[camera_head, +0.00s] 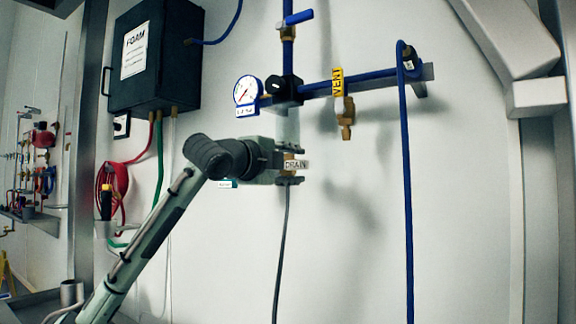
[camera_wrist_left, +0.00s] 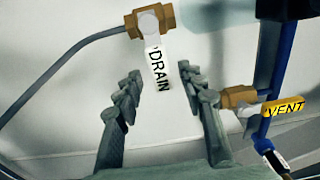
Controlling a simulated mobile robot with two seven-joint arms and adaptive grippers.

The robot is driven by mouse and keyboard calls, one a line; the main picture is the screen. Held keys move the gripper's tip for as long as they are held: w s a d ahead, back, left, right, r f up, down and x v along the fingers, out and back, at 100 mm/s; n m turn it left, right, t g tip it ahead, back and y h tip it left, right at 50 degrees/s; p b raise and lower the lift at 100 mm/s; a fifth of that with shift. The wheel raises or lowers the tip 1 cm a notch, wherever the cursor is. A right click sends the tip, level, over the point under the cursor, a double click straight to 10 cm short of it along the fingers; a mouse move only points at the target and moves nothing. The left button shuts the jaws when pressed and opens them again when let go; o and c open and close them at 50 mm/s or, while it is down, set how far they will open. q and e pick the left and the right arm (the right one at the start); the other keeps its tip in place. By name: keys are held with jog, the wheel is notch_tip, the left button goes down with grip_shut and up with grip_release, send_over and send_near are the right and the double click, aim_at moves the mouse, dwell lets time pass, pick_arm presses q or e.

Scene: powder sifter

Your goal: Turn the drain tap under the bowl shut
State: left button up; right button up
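The drain tap (camera_wrist_left: 166,14) is a brass fitting at the top of the left wrist view, with a pale piece on its front and a white DRAIN tag (camera_wrist_left: 159,70) hanging from it. A grey hose runs from it to the left. My left gripper (camera_wrist_left: 160,72) is open and empty, its fingers spread on either side of the tag. In the head view my left gripper (camera_head: 297,165) is at the DRAIN tag (camera_head: 296,164) and hides most of the tap. Contact cannot be told. No bowl can be made out. My right gripper is not in view.
A brass vent valve (camera_head: 346,117) with a yellow VENT tag (camera_head: 338,82) hangs from the blue pipe to the right. A pressure gauge (camera_head: 247,91) and a blue-handled valve (camera_head: 296,18) are above. A black FOAM box (camera_head: 155,55) is left. Wall below right is clear.

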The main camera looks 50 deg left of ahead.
pick_arm(q)
jog(key=v, duration=1.2)
jog(key=shift+d, duration=0.1)
